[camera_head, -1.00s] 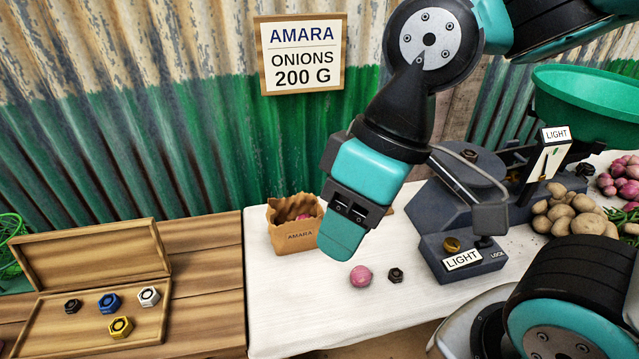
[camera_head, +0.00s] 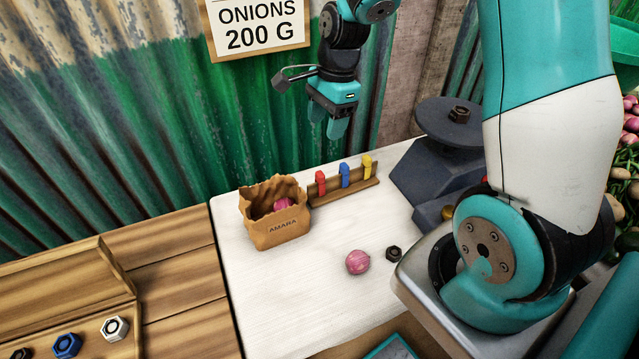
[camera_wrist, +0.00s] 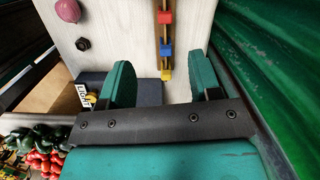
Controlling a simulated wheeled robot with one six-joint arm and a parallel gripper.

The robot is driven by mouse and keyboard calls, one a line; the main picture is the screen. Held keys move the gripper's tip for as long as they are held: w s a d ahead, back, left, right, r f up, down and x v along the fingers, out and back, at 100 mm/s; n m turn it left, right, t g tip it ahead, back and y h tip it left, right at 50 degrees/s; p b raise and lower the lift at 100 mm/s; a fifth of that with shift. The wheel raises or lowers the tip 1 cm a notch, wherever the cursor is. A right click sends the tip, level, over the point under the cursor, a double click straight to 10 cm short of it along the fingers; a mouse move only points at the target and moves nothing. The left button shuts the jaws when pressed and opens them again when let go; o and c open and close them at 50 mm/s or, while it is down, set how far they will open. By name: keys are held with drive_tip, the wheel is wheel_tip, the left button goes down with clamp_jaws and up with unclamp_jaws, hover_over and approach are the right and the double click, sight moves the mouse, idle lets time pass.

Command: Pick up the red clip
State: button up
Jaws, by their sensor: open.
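The red clip (camera_head: 320,183) stands upright on a wooden rack (camera_head: 350,191) on the white table, at the left end of a row. A blue clip (camera_head: 344,175) and a yellow clip (camera_head: 367,166) stand to its right. In the wrist view the red clip (camera_wrist: 165,17) is at the top, with the blue clip (camera_wrist: 166,50) and the yellow clip (camera_wrist: 166,75) nearer my gripper. My gripper (camera_head: 328,120) is open and empty above and behind the rack, apart from the clips. Its two fingers (camera_wrist: 165,85) straddle the line of the rack in the wrist view.
A brown paper bag (camera_head: 274,231) with a pink onion inside stands left of the rack. A pink onion (camera_head: 357,262) and a dark nut (camera_head: 393,254) lie in front. A dark scale (camera_head: 440,160) stands to the right. The corrugated wall (camera_head: 150,120) is close behind.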

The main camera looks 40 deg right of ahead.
wheel_tip(320, 180, down, 3)
drive_tip(key=d+m, duration=0.2)
approach(319, 184)
drive_tip(key=shift+n, duration=0.3)
drive_tip(key=f, duration=0.2)
drive_tip(key=w+f, duration=0.1)
drive_tip(key=f, duration=0.2)
drive_tip(key=shift+d+f, duration=0.1)
drive_tip(key=shift+f, duration=0.1)
drive_tip(key=shift+w+a+f+p, duration=0.1)
drive_tip(key=shift+a+f, duration=0.05)
drive_tip(key=shift+f, duration=0.85)
drive_tip(key=shift+w+a+f+p, duration=0.1)
drive_tip(key=shift+a+f, duration=0.05)
drive_tip(key=shift+f, duration=0.85)
drive_tip(key=shift+a+f+p, duration=0.1)
drive_tip(key=shift+a+f, duration=0.1)
drive_tip(key=shift+f, duration=0.8)
drive_tip(key=c, duration=1)
